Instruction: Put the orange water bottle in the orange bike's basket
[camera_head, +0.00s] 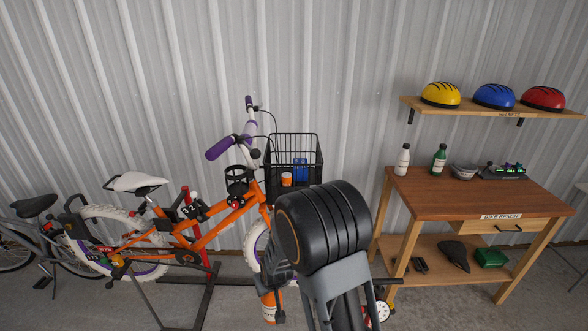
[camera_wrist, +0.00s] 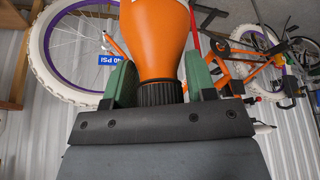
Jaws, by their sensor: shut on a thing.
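The orange water bottle (camera_head: 268,303) is low in front of the bike in the head view, partly covered by my arm. The wrist view shows the bottle (camera_wrist: 158,35) with its black ribbed neck between two green finger pads. My gripper (camera_wrist: 158,88) is shut on it there; in the head view the gripper (camera_head: 273,287) is mostly hidden behind my arm. The orange bike (camera_head: 190,239) stands at the left. Its black wire basket (camera_head: 305,141) hangs at the handlebar, higher than the bottle. A blue thing and a small orange-and-white thing show inside the basket.
A wooden bench (camera_head: 470,199) stands at the right with a white bottle (camera_head: 402,160) and a green bottle (camera_head: 439,159) on it. A shelf above holds yellow, blue and red helmets. A black cup holder (camera_head: 238,181) sits beside the basket. A grey bike stands far left.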

